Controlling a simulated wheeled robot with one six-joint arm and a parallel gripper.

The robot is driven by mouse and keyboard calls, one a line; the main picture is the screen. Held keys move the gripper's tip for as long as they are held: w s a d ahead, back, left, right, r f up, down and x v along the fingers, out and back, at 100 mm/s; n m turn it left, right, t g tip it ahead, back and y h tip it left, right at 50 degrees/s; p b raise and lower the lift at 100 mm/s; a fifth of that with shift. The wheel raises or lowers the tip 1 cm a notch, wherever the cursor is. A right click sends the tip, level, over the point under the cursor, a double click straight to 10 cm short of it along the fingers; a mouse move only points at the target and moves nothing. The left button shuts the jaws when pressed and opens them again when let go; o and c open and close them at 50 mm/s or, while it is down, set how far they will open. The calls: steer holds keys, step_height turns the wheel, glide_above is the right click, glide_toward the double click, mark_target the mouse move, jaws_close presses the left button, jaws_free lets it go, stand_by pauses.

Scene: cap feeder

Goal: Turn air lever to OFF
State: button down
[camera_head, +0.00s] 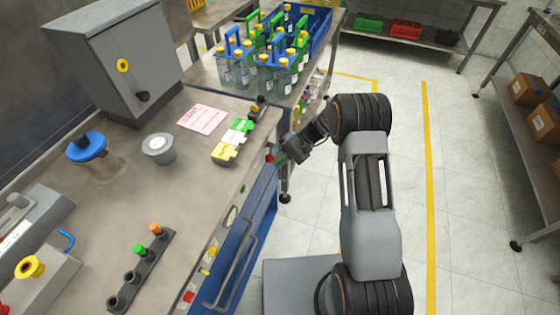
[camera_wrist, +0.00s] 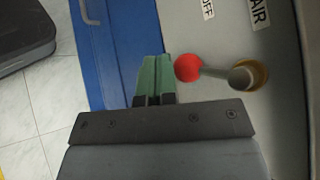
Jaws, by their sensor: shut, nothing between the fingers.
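The air lever is a grey rod with a red ball knob (camera_wrist: 188,68) and a round brass-coloured pivot (camera_wrist: 250,75) on the grey panel. In the wrist view the rod runs left from the pivot. An AIR label (camera_wrist: 258,13) and a partly cut-off OFF label (camera_wrist: 208,8) are at the top. My gripper (camera_wrist: 154,68) has green fingers, shut and empty, just left of the red knob. I cannot tell whether they touch it. In the head view, my gripper (camera_head: 280,159) is at the bench front, beside the small red knob (camera_head: 269,158).
A blue drawer front with a handle (camera_head: 232,268) is below the panel. A blue bottle crate (camera_head: 318,30) stands behind.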

steer(key=shift+r, duration=0.15)
stand_by(0.7)
steer(key=shift+w+r+p, duration=0.15)
steer(key=shift+r+p, duration=0.4)
steer(key=shift+r, duration=0.35)
steer(key=shift+f, duration=0.1)
steer(key=w+d+f+b, duration=0.1)
steer(key=w+d, duration=0.1)
steer(key=d, duration=0.4)
steer(key=w+d+f+b, duration=0.1)
steer(key=w+d+f, duration=0.1)
steer(key=d, duration=0.4)
steer(key=shift+w+f+b, duration=0.2)
steer(key=shift+w+b, duration=0.15)
steer(key=shift+w, duration=0.1)
